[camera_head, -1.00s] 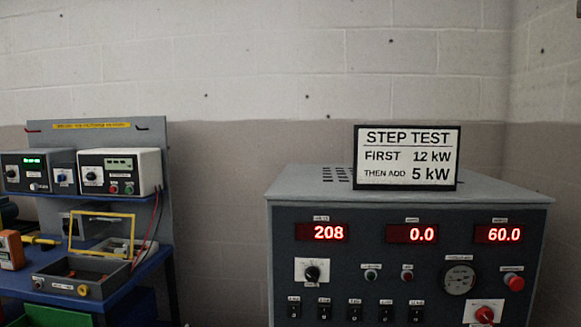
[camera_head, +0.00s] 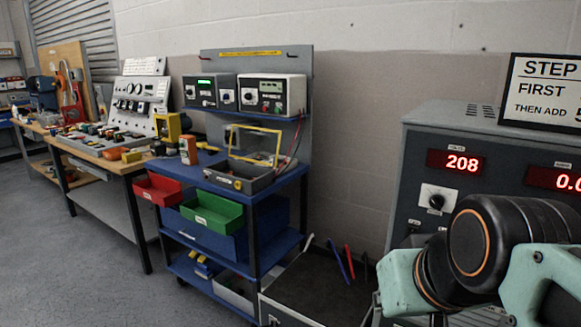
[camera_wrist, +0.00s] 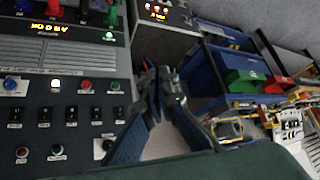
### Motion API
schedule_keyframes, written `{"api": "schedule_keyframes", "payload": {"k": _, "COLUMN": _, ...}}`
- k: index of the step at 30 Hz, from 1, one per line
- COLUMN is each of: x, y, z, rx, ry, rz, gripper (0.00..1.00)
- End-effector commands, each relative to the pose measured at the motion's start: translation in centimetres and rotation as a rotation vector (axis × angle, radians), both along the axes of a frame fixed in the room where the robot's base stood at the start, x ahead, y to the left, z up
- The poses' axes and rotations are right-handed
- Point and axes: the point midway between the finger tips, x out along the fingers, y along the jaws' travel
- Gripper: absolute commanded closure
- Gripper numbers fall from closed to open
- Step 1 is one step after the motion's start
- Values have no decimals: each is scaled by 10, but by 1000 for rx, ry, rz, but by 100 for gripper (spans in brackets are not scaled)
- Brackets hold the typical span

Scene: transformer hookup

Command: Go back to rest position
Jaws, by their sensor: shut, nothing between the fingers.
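My gripper (camera_wrist: 160,84) shows in the wrist view, its two dark fingers brought together at the tips with nothing between them. It is in front of a grey control panel (camera_wrist: 70,93) with lamps, buttons and switches, apparently not touching it. In the head view, part of my arm shows at the lower right, in front of the load bank cabinet (camera_head: 415,165); the gripper itself is out of that view. The cabinet carries a STEP TEST sign (camera_head: 541,97) and a red display (camera_head: 455,162) reading 208.
A blue cart (camera_head: 290,178) with a red bin (camera_head: 158,190) and a green bin (camera_head: 212,212) stands left of the cabinet. A dark-topped box (camera_head: 318,290) is between them. A cluttered workbench (camera_head: 125,167) stands farther left. The floor (camera_head: 75,270) at front left is clear.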

Motion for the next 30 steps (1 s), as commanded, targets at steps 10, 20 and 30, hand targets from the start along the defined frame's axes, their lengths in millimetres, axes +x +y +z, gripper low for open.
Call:
{"api": "schedule_keyframes", "payload": {"k": 10, "x": -36, "y": 17, "z": 24, "rx": -21, "ry": 154, "rz": -10, "gripper": 100}}
{"api": "schedule_keyframes", "payload": {"k": 20, "x": -35, "y": 17, "z": 110, "rx": -20, "ry": 152, "rz": -10, "gripper": 100}}
{"api": "schedule_keyframes", "payload": {"k": 30, "x": -35, "y": 17, "z": 168, "rx": -19, "ry": 151, "rz": -9, "gripper": 100}}
